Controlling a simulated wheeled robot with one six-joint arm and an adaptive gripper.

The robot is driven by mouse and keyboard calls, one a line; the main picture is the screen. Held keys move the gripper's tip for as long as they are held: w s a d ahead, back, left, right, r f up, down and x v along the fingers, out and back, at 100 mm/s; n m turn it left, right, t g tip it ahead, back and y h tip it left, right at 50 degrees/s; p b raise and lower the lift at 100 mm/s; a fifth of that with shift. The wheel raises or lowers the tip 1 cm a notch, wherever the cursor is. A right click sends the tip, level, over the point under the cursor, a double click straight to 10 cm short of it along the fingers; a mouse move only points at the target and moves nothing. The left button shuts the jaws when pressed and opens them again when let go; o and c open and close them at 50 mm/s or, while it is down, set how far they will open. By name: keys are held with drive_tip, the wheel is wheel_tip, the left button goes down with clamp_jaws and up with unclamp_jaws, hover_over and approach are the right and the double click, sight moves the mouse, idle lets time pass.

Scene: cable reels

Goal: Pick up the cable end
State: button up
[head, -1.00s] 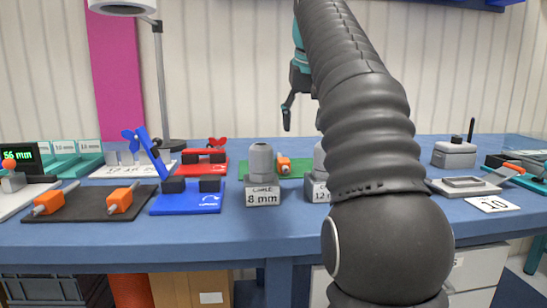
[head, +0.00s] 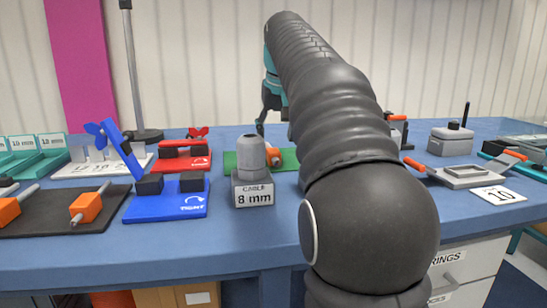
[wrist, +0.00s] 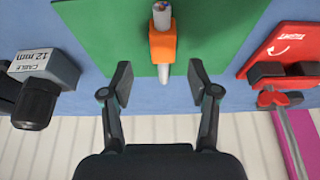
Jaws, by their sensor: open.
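The cable end is an orange block (wrist: 162,44) with a grey stub at each end, lying on a green mat (wrist: 95,25) in the wrist view. In the head view the orange block (head: 274,157) shows behind the 8 mm post, partly hidden by it. My gripper (wrist: 159,76) is open and empty in the wrist view. Its fingertips lie to the left and right of the cable end's near stub, apart from it. Height above the mat is hard to tell. In the head view a gripper finger (head: 262,122) shows above the mat; the rest is largely behind my arm.
The grey "CABLE 8 mm" post (head: 252,180) stands in front of the mat. The "CABLE 12 mm" post (wrist: 45,75) is left of my gripper in the wrist view. A red clamp stand (wrist: 285,75) is at right. Other orange cable ends lie on a black mat (head: 50,218).

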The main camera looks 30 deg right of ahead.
sight(273, 150)
drive_tip(key=shift+b+x, duration=0.45)
drive_tip(key=shift+x, duration=2.3)
drive_tip(key=shift+a, duration=0.2)
clamp_jaws()
